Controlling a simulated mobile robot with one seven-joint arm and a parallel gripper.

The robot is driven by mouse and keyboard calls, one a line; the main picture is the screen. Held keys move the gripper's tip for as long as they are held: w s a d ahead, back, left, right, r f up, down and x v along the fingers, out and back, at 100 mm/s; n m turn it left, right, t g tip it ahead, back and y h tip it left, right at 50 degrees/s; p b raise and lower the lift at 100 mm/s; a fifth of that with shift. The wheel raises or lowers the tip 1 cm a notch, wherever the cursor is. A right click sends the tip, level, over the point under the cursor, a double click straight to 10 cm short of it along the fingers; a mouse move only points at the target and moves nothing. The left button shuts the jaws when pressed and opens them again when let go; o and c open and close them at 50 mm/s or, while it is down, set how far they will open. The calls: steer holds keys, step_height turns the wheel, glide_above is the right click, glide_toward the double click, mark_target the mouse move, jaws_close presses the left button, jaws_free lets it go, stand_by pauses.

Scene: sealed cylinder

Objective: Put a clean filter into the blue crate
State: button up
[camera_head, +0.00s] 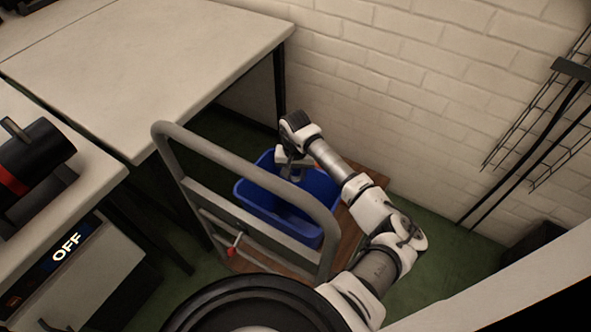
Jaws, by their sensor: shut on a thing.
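The blue crate (254,200) stands on a wooden-decked cart, behind its grey push handle. Part of the crate is hidden by the handle and part by my arm. My gripper (293,173) points down over the far part of the crate. It is shut on a small grey-white thing, too small and too much covered by the gripper for me to tell whether it is a filter or whether it is clean. I cannot tell how high it is above the crate floor. No other filter is clearly visible.
The grey handle (168,140) rises in front of the crate. A pale table (150,60) stands at the upper left. A brick wall (420,70) and wire rack (530,125) bound the right.

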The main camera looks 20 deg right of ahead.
steer(key=shift+f, duration=0.15)
steer(key=o, duration=1.1)
steer(key=shift+c, duration=0.2)
step_height(320, 180, up, 14)
steer(key=b, duration=0.2)
steer(key=shift+b, duration=0.3)
